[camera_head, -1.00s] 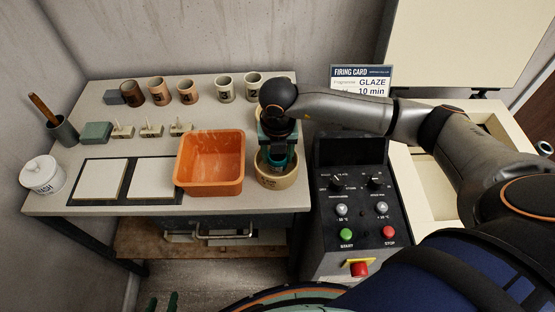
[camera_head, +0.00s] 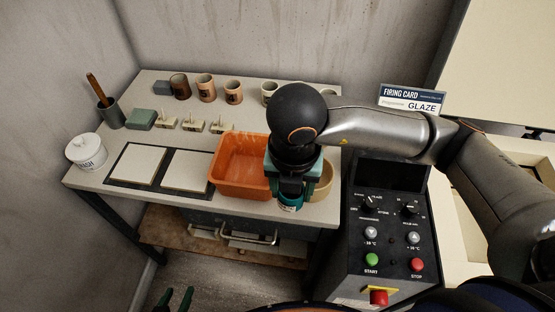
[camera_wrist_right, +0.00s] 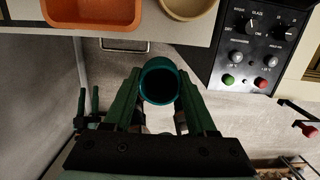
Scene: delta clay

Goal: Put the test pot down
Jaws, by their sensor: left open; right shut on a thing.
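The test pot (camera_wrist_right: 146,84) is a small teal cup with a dark inside, and it also shows in the head view (camera_head: 288,207). My right gripper (camera_wrist_right: 160,92) is shut on it, one finger on each side. In the wrist view the pot is over the floor, just in front of the table's edge. In the head view my right gripper (camera_head: 289,190) hides part of the pot and of the cream bowl (camera_head: 323,183). My left gripper (camera_head: 177,301) is open and empty, low at the bottom edge of the head view, away from the table.
An orange tub (camera_head: 232,188) stands left of the bowl. Two pale square tiles (camera_head: 138,164) lie on a dark mat further left. Several cups (camera_head: 206,87) and small stands (camera_head: 194,125) line the back. A control panel (camera_head: 388,225) stands at the right.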

